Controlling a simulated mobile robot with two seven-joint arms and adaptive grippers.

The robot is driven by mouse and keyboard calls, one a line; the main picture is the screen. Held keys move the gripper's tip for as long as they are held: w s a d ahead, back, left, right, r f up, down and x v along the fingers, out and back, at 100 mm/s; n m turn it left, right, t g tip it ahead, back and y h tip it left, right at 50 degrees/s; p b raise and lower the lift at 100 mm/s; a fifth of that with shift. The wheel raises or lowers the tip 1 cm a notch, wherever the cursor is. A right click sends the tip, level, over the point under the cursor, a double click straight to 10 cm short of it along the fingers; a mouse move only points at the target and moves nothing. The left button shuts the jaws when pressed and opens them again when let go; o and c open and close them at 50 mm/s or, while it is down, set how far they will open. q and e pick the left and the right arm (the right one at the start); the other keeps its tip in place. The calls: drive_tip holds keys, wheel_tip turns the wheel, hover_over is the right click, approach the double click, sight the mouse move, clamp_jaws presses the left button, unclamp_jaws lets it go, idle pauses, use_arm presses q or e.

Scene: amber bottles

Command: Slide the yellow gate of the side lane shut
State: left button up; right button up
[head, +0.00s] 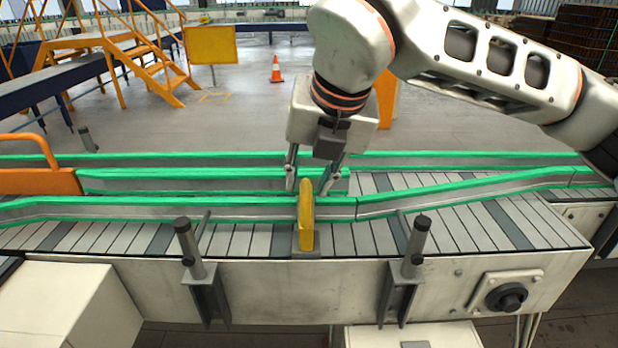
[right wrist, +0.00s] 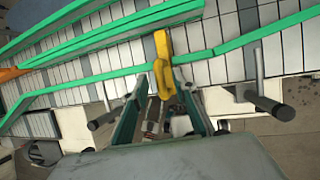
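The yellow gate (head: 306,216) stands upright in a grey bracket (head: 306,242) at the near green-topped rail (head: 250,207) of the conveyor. Contact cannot be told. My left gripper is not in view.
Grey posts (head: 192,250) and (head: 417,248) on brackets flank the gate along the conveyor's near side. An orange plate with a handle (head: 40,180) stands at the left end. No bottles show on the visible slats.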

drive_tip(key=v, duration=1.2)
